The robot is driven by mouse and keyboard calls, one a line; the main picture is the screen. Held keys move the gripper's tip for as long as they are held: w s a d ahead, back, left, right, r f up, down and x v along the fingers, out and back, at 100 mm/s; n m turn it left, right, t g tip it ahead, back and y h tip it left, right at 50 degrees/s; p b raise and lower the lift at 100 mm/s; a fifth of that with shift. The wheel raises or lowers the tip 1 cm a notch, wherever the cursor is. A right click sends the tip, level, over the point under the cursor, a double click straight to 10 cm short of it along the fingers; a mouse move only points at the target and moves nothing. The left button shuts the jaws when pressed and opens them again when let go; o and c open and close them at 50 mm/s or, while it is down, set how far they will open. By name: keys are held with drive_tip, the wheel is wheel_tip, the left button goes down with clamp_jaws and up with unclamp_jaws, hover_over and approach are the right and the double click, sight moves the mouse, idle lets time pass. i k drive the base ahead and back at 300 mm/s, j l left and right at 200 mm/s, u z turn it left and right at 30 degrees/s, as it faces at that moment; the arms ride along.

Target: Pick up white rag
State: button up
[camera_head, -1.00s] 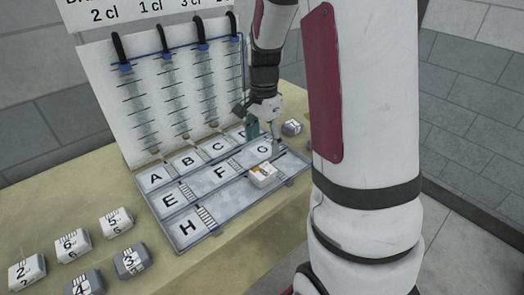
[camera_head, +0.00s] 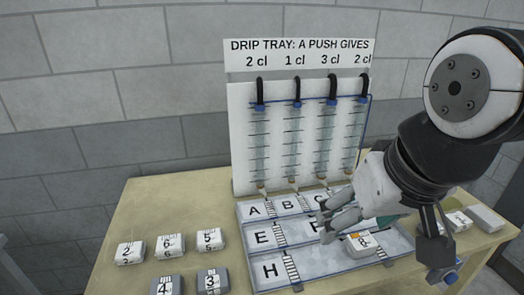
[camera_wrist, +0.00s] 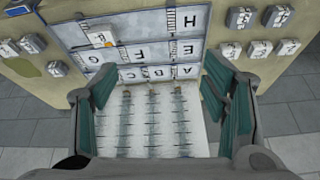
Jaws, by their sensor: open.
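Folded white rags lie on the table left of the tray: number 2 (camera_head: 130,252), number 6 (camera_head: 170,246) and number 5 (camera_head: 210,240). They also show at the right in the wrist view, as rag 5 (camera_wrist: 230,50). Another white rag with an orange mark (camera_head: 361,244) lies on the drip tray (camera_head: 330,262), and it shows in the wrist view (camera_wrist: 101,38). My gripper (camera_head: 330,216) is open and empty above the tray, its fingers pointing left in the head view. In the wrist view, its green-padded fingers (camera_wrist: 148,95) stand wide apart. My gripper hides part of the tray's lettered cells.
Grey rags 4 (camera_head: 166,286) and 3 (camera_head: 212,281) lie at the table's front left. More blocks, one grey (camera_head: 486,218), lie at the right end. An upright panel with tubes (camera_head: 240,130) stands behind the tray. The table's back left is clear.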

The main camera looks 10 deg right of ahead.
sight(479, 214)
drive_tip(key=z, duration=1.55)
